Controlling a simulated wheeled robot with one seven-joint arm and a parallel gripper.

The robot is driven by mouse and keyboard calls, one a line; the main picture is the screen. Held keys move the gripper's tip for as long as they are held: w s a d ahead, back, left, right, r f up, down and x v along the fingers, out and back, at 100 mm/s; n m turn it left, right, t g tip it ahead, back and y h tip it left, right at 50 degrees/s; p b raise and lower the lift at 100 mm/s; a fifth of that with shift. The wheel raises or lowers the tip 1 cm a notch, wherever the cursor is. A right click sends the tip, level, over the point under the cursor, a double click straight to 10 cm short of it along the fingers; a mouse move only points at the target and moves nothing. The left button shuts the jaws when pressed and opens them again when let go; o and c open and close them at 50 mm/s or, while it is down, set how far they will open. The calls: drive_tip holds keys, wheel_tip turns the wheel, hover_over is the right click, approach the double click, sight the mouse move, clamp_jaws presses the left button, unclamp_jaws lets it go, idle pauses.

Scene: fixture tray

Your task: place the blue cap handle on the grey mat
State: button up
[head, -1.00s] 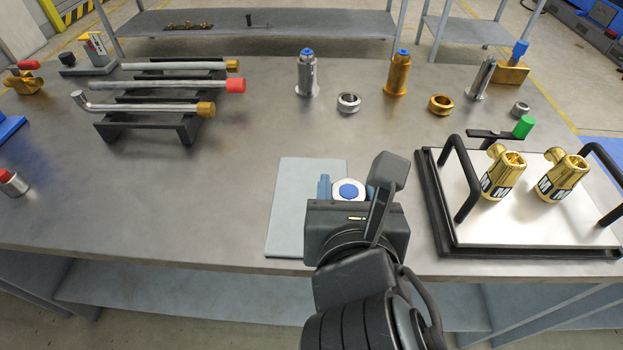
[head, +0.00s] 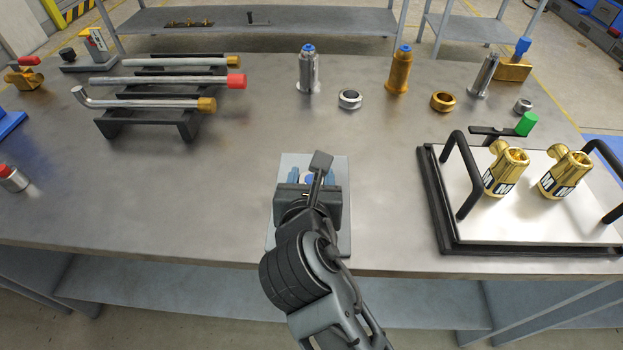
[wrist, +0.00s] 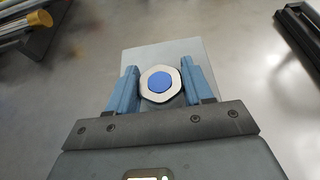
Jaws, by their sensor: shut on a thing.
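My gripper (head: 309,179) is over the grey mat (head: 342,235) near the front edge of the table. Its two blue fingers are shut on the blue cap handle, which shows as a blue disc in a pale metal ring (wrist: 160,84) in the wrist view. In the head view only a bit of the blue cap (head: 309,177) shows between the fingers. The wrist view looks down on the cap, with the mat (wrist: 180,54) behind and under it. The lower part of the handle is hidden, so I cannot tell whether it touches the mat.
A white-topped tray (head: 470,225) with black handles and two brass fittings (head: 507,172) stands to the right. A black rack (head: 150,127) with several rods is at the left. Blue-topped silver (head: 309,72) and brass (head: 399,72) posts stand behind. Table around the mat is clear.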

drive_tip(key=shift+f, duration=0.2)
drive_tip(key=o, duration=1.3)
drive_tip(key=shift+f, duration=0.1)
drive_tip(key=shift+c, duration=0.2)
drive_tip(key=shift+s, duration=0.1)
drive_tip(key=v, duration=1.2)
